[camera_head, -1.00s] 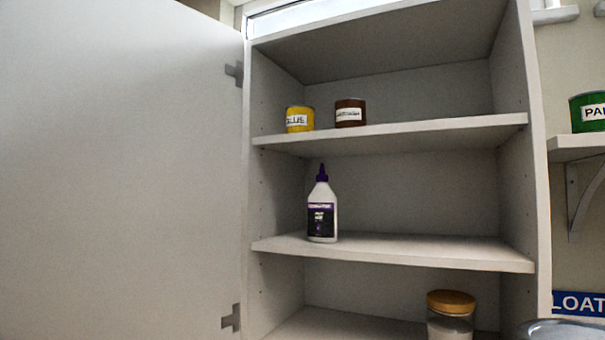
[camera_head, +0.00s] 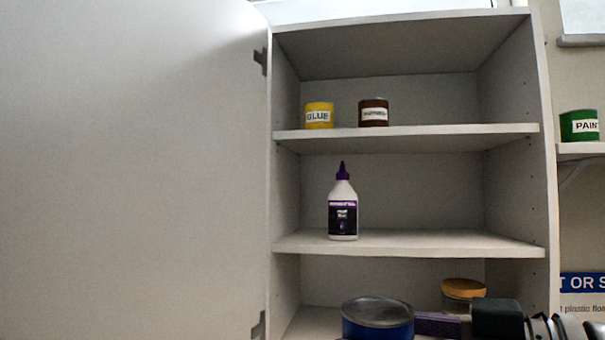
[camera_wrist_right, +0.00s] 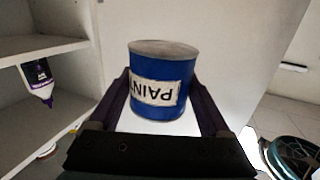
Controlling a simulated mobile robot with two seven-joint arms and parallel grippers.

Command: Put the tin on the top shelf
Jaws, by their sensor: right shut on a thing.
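A blue tin with a white "PAINT" label shows in the right wrist view (camera_wrist_right: 165,70), and its grey lid and blue side show at the bottom of the head view (camera_head: 378,325). My right gripper (camera_wrist_right: 162,80) is shut on the tin, with a dark purple finger on each side. The label reads upside down in the wrist view. In the head view the tin is in front of the cabinet, low, below the middle shelf. The top shelf (camera_head: 460,131) holds a yellow glue tin (camera_head: 319,117) and a brown tin (camera_head: 374,103) on its left half. My left gripper is not in view.
A white bottle with a purple cap (camera_head: 342,215) stands on the middle shelf (camera_head: 450,242). A jar with a wooden lid (camera_head: 463,288) is lower down. The open cabinet door (camera_head: 130,170) fills the left. The top shelf's right half is clear.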

